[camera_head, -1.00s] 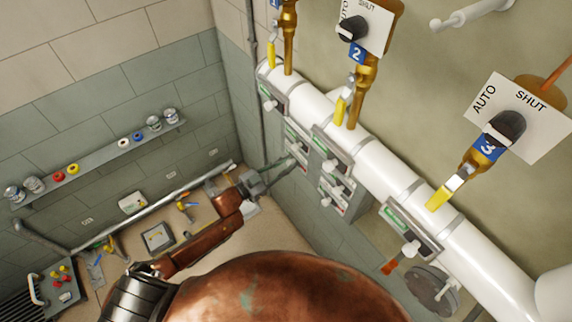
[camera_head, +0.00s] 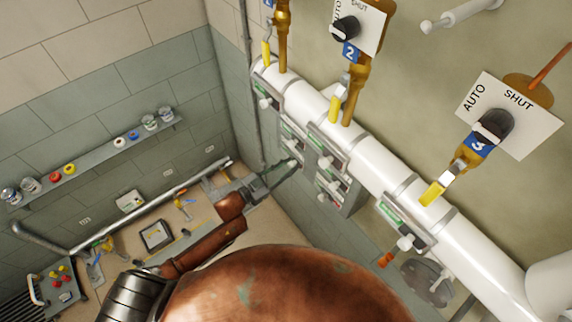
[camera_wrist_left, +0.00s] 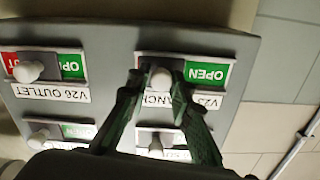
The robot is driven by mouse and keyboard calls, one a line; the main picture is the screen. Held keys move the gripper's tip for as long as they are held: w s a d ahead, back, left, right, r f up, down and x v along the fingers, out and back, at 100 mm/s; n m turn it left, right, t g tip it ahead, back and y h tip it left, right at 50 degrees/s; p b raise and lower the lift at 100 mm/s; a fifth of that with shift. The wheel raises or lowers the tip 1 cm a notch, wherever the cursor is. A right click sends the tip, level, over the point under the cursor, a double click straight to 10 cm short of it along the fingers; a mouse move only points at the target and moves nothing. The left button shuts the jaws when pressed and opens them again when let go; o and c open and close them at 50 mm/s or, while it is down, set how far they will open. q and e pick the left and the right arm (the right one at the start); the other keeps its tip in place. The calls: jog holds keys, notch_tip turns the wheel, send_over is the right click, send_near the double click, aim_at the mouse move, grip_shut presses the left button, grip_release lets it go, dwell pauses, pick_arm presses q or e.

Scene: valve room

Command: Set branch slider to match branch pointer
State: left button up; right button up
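In the left wrist view, the branch slider is a white knob (camera_wrist_left: 160,79) on a plate with a green OPEN field at its right. Its label is partly hidden, with "ANCH" readable. My left gripper (camera_wrist_left: 156,88) has one finger on each side of this knob. The fingers are parted, and I cannot tell whether they touch it. In the head view my left gripper (camera_head: 288,170) reaches the grey slider panel (camera_head: 352,200) beside the wall pipe. I cannot make out a pointer marked branch. My right gripper is not in view.
The wrist view shows neighbouring slider knobs, including the V26 OUTLET knob (camera_wrist_left: 28,71) at left and another knob (camera_wrist_left: 155,147) below. In the head view a white pipe (camera_head: 375,160) with yellow-handled valves runs diagonally. A dial 3 (camera_head: 494,126) marked AUTO and SHUT is at right.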

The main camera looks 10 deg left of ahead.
pick_arm(q)
jog(key=o, duration=0.4)
jog(key=shift+s+d, duration=0.1)
jog(key=shift+d, duration=0.05)
jog(key=v, duration=1.2)
jog(key=shift+f, duration=0.1)
